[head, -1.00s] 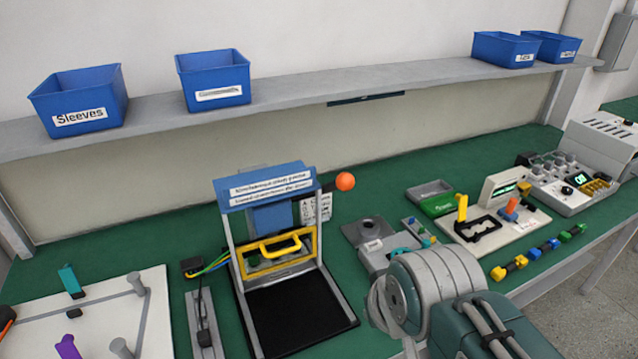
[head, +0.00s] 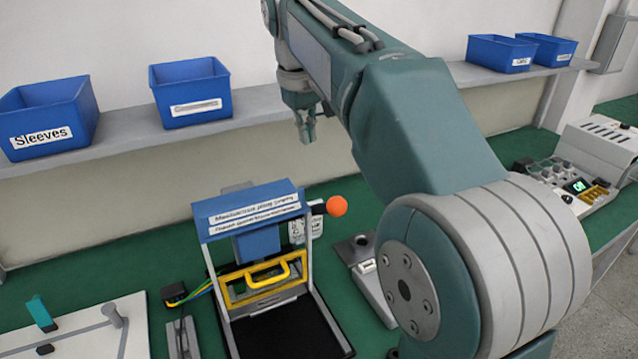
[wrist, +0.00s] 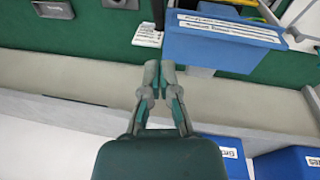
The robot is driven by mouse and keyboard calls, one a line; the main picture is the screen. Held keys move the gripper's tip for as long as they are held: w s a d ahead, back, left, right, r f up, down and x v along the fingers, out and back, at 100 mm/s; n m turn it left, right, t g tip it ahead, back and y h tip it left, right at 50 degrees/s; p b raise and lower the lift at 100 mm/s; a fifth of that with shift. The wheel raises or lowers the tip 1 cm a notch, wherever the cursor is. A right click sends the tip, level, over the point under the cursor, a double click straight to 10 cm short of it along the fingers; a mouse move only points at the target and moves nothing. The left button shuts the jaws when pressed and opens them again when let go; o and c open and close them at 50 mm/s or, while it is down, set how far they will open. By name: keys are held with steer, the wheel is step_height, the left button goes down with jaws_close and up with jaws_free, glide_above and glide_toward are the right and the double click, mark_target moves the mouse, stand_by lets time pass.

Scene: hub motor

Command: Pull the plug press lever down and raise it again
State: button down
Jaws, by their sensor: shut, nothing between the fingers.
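The plug press (head: 250,222) stands on the green bench, with a blue labelled top, a blue block below it and a yellow handled frame (head: 266,282) at its front. Its lever ends in an orange ball knob (head: 337,206), sticking out to the right of the press top. My gripper (head: 308,140) is above and behind the knob in the head view, apart from it, pointing down, shut and empty. In the wrist view my gripper (wrist: 160,66) has its fingertips together, and the press's blue top (wrist: 222,42) lies just beyond to the right. The orange knob does not show there.
A shelf (head: 125,132) with several blue bins (head: 190,92) runs along the wall behind the bench. A grey fixture (head: 372,285) is right of the press, partly hidden by my arm. A white board (head: 90,335) lies at left.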

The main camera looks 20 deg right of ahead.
steer(key=w, duration=0.1)
glide_above(321, 204)
steer(key=w+a, duration=0.1)
steer(key=w, duration=0.1)
step_height(321, 204, down, 10)
steer(key=shift+s+d+f, duration=0.25)
steer(key=shift+s+f, duration=0.45)
steer(key=shift+f, duration=0.05)
steer(key=shift+s+d+f, duration=0.2)
steer(key=shift+s+f, duration=0.15)
steer(key=shift+f, duration=0.2)
steer(key=shift+f, duration=0.15)
